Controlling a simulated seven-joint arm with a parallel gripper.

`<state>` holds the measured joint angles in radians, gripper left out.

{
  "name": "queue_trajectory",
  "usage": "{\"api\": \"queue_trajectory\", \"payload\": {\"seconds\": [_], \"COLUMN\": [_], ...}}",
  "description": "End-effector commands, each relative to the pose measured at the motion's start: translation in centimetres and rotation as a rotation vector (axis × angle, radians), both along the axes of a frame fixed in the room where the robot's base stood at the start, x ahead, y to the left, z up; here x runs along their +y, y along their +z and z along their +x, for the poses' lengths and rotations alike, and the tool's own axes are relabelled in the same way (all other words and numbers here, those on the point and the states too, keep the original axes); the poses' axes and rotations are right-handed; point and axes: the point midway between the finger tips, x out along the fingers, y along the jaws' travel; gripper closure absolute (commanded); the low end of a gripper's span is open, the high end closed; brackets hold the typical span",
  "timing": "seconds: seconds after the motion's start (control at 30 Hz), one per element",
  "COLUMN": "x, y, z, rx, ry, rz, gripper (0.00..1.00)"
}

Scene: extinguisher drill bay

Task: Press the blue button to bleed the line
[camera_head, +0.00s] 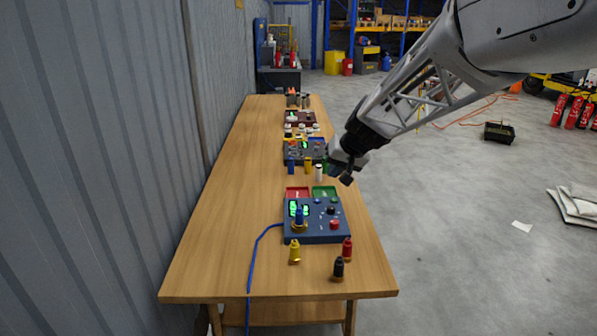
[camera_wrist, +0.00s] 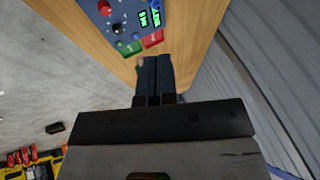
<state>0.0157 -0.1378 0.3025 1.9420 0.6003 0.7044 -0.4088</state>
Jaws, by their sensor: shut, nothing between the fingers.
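A dark blue control box (camera_head: 325,235) lies on the near part of the wooden table. It carries green lit displays, a red button (camera_head: 335,225), a black knob (camera_head: 331,210) and small blue buttons (camera_head: 318,200) along its far edge. A taller blue piece on a brass-coloured base (camera_head: 299,226) stands at its left; I cannot tell which one is the task's button. My gripper (camera_head: 346,179) is shut and empty, above the table's right side beyond the box. In the wrist view, the shut fingers (camera_wrist: 154,62) point toward the box (camera_wrist: 122,12), apart from it.
Red (camera_head: 298,191) and green (camera_head: 324,191) trays adjoin the box's far side. Yellow (camera_head: 294,254), black (camera_head: 338,268) and red (camera_head: 347,250) small bottle-like pieces stand in front. A blue cable (camera_head: 252,262) runs left. More boxes stand farther back; a corrugated wall borders the left.

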Motion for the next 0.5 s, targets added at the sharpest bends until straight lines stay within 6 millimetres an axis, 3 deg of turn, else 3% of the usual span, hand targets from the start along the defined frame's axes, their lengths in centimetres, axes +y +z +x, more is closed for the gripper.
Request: {"api": "queue_trajectory", "payload": {"seconds": [0.5], "x": [0.5], "y": [-4.6], "z": [12.6], "rx": [-0.066], "ry": [-0.036], "rz": [0.081], "gripper": [1.00]}}
